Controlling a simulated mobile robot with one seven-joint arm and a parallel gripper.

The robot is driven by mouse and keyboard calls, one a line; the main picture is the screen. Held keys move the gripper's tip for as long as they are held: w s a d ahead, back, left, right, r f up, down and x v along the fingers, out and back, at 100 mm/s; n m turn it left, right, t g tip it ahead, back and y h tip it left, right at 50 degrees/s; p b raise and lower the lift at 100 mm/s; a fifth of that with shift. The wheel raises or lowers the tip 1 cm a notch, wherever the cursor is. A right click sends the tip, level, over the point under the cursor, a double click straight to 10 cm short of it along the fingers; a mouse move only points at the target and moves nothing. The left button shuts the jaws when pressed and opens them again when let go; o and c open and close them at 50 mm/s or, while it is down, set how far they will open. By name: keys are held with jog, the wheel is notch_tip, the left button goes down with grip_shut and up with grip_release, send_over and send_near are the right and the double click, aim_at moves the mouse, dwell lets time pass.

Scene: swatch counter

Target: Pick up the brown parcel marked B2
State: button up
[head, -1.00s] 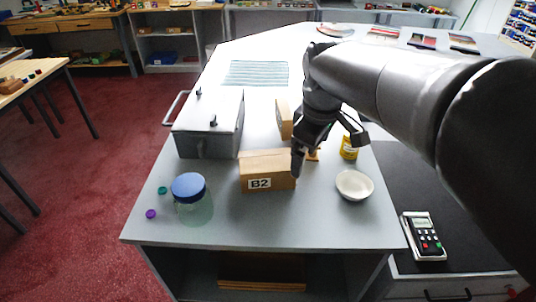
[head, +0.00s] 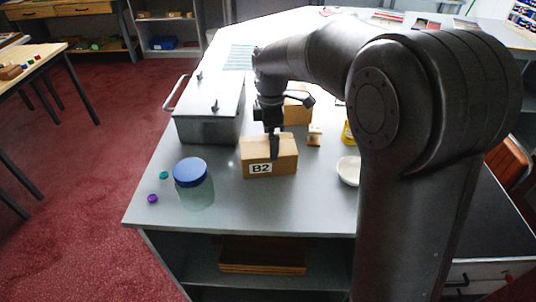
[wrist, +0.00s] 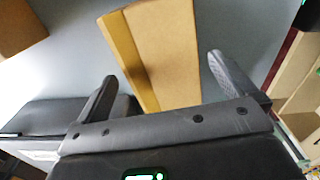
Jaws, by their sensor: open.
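The brown parcel marked B2 (head: 283,161) stands on the grey counter, its white label facing the front. My gripper (head: 272,143) is pointed down at the parcel, and one dark finger overlaps its front face in the head view. In the wrist view, my gripper (wrist: 162,67) has its two fingers wide apart with nothing clasped. A brown box, which looks like the B2 parcel (wrist: 160,45), shows between and beyond the fingertips, with no label visible there. I cannot tell whether either finger touches it.
A grey metal box (head: 209,112) stands close on the left. A blue-lidded jar (head: 190,173) is front left. Another brown parcel (head: 297,110) stands behind, with a small wooden piece (head: 315,136) nearby. A white bowl (head: 348,170) and yellow container (head: 349,133) are right, partly hidden.

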aim_at(268, 144)
jog(key=f, duration=0.5)
jog(key=shift+a+f, duration=0.3)
jog(key=shift+a, duration=0.1)
jog(key=shift+c, duration=0.2)
jog(key=c, duration=1.1)
jog(key=shift+r, duration=0.1)
jog(key=shift+c, duration=0.2)
